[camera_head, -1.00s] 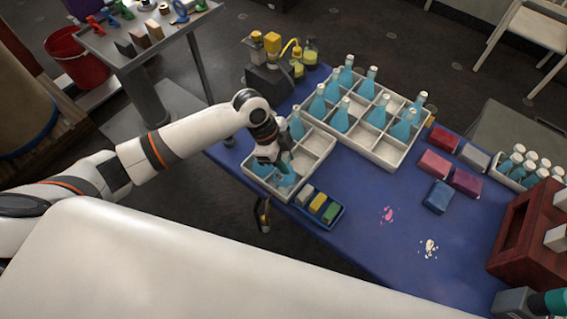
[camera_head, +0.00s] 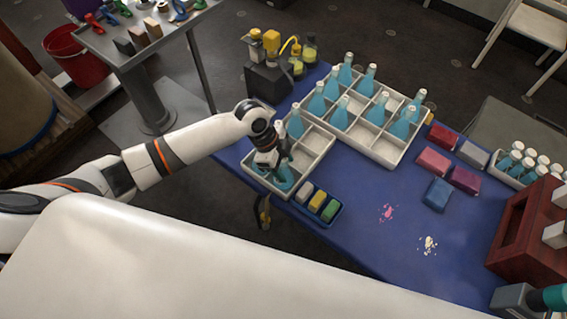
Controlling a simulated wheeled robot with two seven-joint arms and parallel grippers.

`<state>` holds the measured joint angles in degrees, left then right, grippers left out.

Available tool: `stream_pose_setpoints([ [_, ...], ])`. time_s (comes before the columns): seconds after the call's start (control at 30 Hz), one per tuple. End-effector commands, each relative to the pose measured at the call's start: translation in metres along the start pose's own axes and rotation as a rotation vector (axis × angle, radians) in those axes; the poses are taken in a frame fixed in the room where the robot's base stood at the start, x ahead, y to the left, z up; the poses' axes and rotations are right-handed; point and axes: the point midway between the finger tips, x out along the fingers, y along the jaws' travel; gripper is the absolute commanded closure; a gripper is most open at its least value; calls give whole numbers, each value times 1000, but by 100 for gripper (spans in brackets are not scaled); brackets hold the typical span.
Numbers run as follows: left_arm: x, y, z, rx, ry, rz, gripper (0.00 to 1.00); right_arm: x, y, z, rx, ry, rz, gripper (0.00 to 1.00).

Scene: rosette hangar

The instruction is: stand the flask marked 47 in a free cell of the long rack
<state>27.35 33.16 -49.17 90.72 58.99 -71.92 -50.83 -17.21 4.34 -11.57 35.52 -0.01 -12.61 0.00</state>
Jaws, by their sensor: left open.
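The long rack (camera_head: 384,150) is white with several cells and stands on the blue table. Several blue flasks stand in it, and some cells on its near side are empty. A smaller white rack (camera_head: 262,186) stands to its left, nearer to me. My left gripper (camera_head: 277,172) points down into this smaller rack and is open at a blue flask (camera_head: 286,180) in a front cell. The arm partly hides this flask. Another blue flask (camera_head: 295,126) stands in the smaller rack's back part. No number 47 can be read on any flask. My right gripper is not in view.
A blue tray with coloured blocks (camera_head: 318,205) lies in front of the smaller rack. Coloured boxes (camera_head: 437,194) lie right of the long rack, with a dark red crate (camera_head: 525,235) beyond. Yellow-capped apparatus (camera_head: 270,70) stands at the back left. The table's middle is clear except for splotches.

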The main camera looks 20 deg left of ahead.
Motion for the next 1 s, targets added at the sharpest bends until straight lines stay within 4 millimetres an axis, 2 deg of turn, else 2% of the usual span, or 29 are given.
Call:
stream_pose_setpoints([
  [0.13,-5,0,1,1,0,1,45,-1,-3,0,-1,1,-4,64],
  [0.23,-18,1,0,0,0,4,45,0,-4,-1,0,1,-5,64],
  [0.5,-75,1,0,2,1,4,45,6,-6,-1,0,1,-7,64],
  [0.7,-109,1,1,0,-1,2,45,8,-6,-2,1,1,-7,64],
  [0.83,-120,1,1,0,-1,1,45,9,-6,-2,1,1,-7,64],
  [1.0,-123,0,1,0,-1,-1,45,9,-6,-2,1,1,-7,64],
])
